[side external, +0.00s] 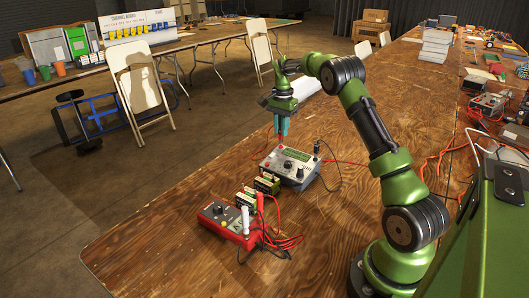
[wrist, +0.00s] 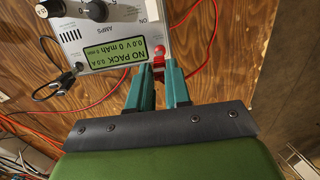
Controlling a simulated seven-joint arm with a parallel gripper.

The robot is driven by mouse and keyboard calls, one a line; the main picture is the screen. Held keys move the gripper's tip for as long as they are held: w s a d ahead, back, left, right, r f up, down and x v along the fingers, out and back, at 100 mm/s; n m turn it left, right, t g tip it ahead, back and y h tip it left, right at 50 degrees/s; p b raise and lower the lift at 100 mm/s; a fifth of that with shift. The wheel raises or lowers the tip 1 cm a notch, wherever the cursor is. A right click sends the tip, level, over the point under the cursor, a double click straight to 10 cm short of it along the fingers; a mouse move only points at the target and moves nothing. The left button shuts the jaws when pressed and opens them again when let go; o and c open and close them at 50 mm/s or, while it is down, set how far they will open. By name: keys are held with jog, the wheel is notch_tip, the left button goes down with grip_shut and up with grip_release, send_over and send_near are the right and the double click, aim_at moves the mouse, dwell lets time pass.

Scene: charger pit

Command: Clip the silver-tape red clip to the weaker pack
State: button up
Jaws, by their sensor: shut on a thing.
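My gripper (side external: 282,128) is above the far left edge of the grey charger, its teal fingers pointing down. The grey charger (side external: 279,167) has a lit green display, reading "NO PACK" and 0.0 V in the wrist view (wrist: 105,54). Two small dark packs, one nearer the charger (side external: 267,184) and one nearer the red meter (side external: 246,199), stand in front; their readings are illegible.
A red meter (side external: 218,222) with red and black leads stands at the front. A black clip (side external: 316,147) is at the charger's right. Red wire (side external: 338,163) trails over the wooden table (side external: 180,215). More equipment crowds the right side; the table's left is clear.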

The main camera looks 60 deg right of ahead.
jog(key=shift+r, duration=1.5)
jog(key=shift+r, duration=0.3)
notch_tip(320, 180, up, 2)
jog(key=shift+r, duration=0.2)
jog(key=s+a+n, duration=0.3)
jog(key=a+n, duration=1.3)
jog(key=n, duration=0.2)
jog(key=shift+a, duration=0.15)
jog(key=shift+f, duration=0.25)
jog(key=shift+f, duration=3.3)
